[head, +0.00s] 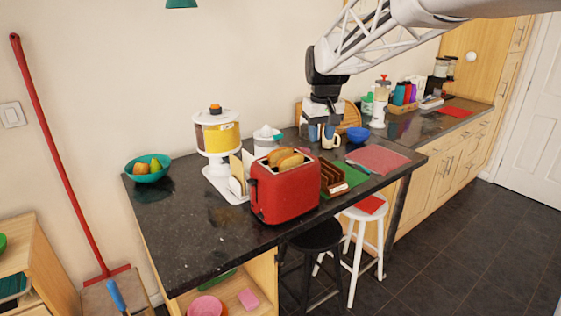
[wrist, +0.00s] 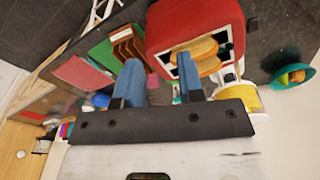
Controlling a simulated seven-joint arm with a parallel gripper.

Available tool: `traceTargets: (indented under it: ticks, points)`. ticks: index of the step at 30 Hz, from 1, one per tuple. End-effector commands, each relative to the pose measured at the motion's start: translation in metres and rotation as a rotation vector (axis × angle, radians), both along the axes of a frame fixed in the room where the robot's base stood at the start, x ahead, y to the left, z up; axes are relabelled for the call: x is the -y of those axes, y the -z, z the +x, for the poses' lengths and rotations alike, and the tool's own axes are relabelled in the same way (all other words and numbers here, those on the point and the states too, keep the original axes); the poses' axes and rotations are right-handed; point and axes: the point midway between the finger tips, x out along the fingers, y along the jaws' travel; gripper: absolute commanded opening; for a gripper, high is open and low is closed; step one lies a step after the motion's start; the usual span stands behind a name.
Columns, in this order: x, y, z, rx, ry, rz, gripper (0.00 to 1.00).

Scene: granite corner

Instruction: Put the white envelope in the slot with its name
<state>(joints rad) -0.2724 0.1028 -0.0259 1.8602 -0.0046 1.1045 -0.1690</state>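My gripper (head: 322,133) hangs over the back of the dark counter, pointing down. Its two blue fingers stand apart and nothing shows between them; they also show in the wrist view (wrist: 160,84). A brown slotted rack (head: 331,174) stands right of the red toaster, on a green mat, and shows in the wrist view (wrist: 128,46). A small pale label-like piece (head: 339,189) lies at its front; no writing is readable. Flat cream-white pieces (head: 238,178) stand upright left of the toaster, partly hidden by it. I cannot tell if one is the white envelope.
The red toaster (head: 286,192) with bread stands beside the rack. A yellow-filled dispenser (head: 217,140), white juicer (head: 266,137), mug (head: 331,141) and blue bowl (head: 358,134) crowd the back. A red mat (head: 378,158) lies right. The counter's front left (head: 195,235) is clear.

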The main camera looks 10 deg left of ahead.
Motion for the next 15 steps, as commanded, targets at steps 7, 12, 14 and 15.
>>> traceTargets:
  ticks: [7,12,14,15]
  points:
    - [-0.045,0.013,0.05,-0.018,-0.062,-0.007,0.35]
    - [-0.078,0.023,0.08,-0.029,-0.104,-0.012,0.35]
    - [-0.09,0.027,0.091,-0.033,-0.119,-0.013,0.35]
    - [-0.098,0.03,0.098,-0.035,-0.129,-0.014,0.35]
